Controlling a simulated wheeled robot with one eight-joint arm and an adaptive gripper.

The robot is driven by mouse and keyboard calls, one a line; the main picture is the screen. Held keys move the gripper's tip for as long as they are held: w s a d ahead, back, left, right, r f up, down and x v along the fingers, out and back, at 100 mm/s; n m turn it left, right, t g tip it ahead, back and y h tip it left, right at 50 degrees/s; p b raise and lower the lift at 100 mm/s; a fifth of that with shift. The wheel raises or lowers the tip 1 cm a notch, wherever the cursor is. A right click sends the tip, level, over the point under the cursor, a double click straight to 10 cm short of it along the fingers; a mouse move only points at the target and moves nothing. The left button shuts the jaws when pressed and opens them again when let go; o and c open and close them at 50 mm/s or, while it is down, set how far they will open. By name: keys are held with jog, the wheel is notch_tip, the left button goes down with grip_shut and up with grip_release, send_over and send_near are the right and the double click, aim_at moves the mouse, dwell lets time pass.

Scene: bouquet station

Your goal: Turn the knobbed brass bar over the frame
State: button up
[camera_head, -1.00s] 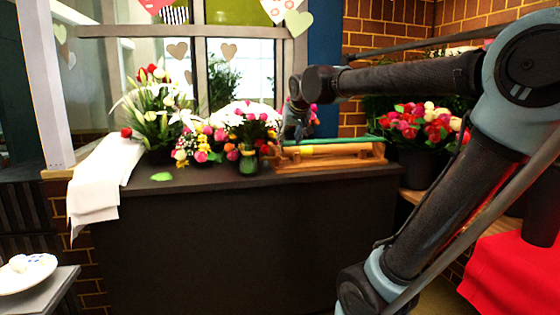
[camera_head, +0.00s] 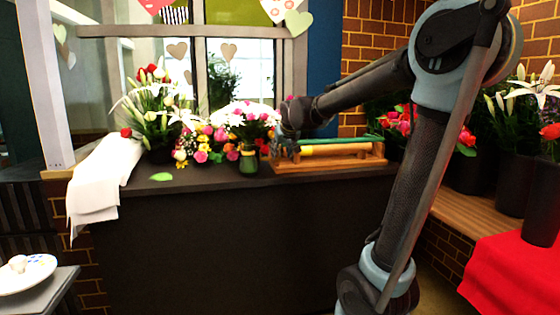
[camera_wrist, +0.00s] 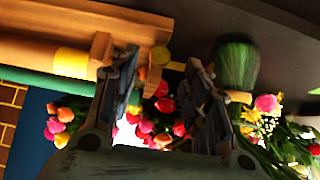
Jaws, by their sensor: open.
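The wooden frame (camera_head: 330,163) stands on the dark counter, with a yellow roll (camera_head: 322,149) and a green strip across it. In the wrist view the frame (camera_wrist: 130,27) fills the upper left, with the yellow roll (camera_wrist: 72,62) beside it. A round brass-yellow knob (camera_wrist: 160,56) shows just off the frame's end, with a short piece of bar beside it; the rest of the brass bar is hard to make out. My gripper (camera_wrist: 163,62) is open, its fingertips on either side of the knob. In the head view my gripper (camera_head: 283,148) is at the frame's left end.
A white cloth (camera_head: 98,185) hangs over the counter's left end. Dark flower buckets (camera_head: 500,180) stand on a wooden shelf at right.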

aim_at(279, 159)
jog(key=shift+x, duration=2.8)
jog(key=shift+c, duration=0.5)
grip_shut()
